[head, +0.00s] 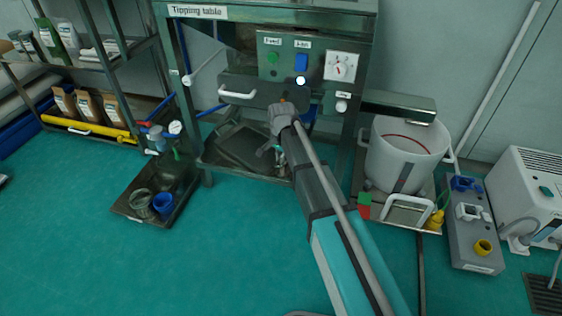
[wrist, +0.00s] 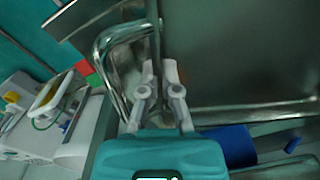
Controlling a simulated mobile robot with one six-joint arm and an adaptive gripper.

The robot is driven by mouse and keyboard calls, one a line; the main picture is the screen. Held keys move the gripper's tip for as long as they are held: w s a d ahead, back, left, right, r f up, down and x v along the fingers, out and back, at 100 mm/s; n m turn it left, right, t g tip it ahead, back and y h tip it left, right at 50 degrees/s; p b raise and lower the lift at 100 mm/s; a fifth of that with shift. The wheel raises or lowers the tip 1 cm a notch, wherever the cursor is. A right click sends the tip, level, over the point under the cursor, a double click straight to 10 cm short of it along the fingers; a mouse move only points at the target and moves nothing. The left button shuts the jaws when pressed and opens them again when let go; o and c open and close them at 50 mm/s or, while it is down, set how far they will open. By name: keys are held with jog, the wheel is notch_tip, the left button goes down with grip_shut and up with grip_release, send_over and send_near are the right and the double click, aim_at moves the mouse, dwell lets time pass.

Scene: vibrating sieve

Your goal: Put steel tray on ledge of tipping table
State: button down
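The tipping table (head: 190,70) stands at the back centre, with a dark drawer-like front and a pale handle. A grey steel tray (head: 240,142) shows low in its frame, set at an angle. In the wrist view a broad grey metal face, apparently the steel tray (wrist: 240,55), fills the right side. My gripper (wrist: 160,68) has its fingers close together, with the metal edge running in between their tips, so it looks shut on the tray's edge. In the head view my arm's end hides part of the tray and table front. The ledge cannot be told apart clearly.
A dark tray (head: 127,205) with a sieve and blue ring lies on the floor at left. A white bucket (head: 405,150) stands right of the table. A grey box (head: 470,240) and a white machine (head: 520,190) are farther right. The front floor is clear.

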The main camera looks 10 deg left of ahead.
jog(key=shift+f, duration=0.2)
jog(key=c, duration=0.8)
grip_release()
jog(key=shift+r, duration=0.1)
jog(key=shift+r, duration=0.15)
notch_tip(320, 180, up, 12)
jog(key=p, duration=1.2)
jog(key=shift+d, duration=0.15)
jog(key=shift+s, duration=0.1)
jog(key=s+d+n, duration=0.1)
jog(key=s+d, duration=0.4)
jog(key=d, duration=0.5)
jog(key=s+d+n, duration=0.2)
jog(key=s+d, duration=0.3)
jog(key=d, duration=0.6)
jog(key=s+d+n, duration=0.2)
jog(key=s+d, duration=0.3)
jog(key=d, duration=0.5)
jog(key=shift+s+d, duration=0.4)
